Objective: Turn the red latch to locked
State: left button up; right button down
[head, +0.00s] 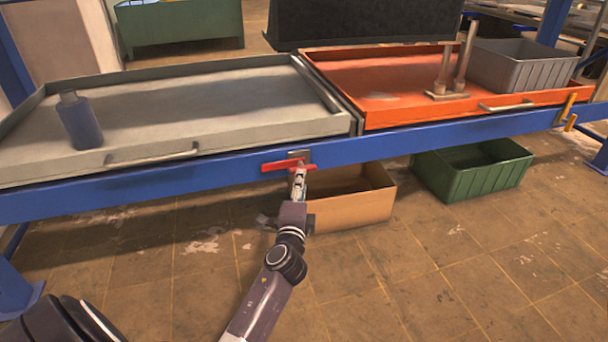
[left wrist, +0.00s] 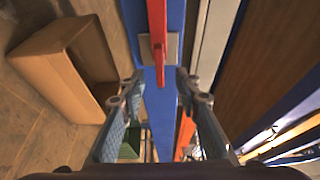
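The red latch (head: 283,165) is on the front of the blue beam, below the gap between the two trays. Its handle lies roughly level, pointing left in the head view. In the left wrist view the red latch (left wrist: 158,30) runs down from the top edge, in front of a grey plate (left wrist: 173,48). My left gripper (head: 299,180) is just below the latch in the head view. In the left wrist view my left gripper (left wrist: 159,78) has its fingers apart, one on each side of the latch's lower end. I cannot tell whether they touch it. My right gripper is not in view.
A grey tray (head: 230,90) with a blue bottle (head: 79,122) and an orange tray (head: 385,75) rest above the blue beam (head: 230,172). A cardboard box (head: 350,208) and green crate (head: 472,182) stand below. A yellow latch (head: 568,108) is at the right.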

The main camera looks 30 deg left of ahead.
pick_arm(q)
jog(key=b+x, duration=0.1)
jog(key=x, duration=0.5)
jog(key=shift+w+a+b, duration=0.15)
jog(key=shift+w+b, duration=0.25)
grip_shut()
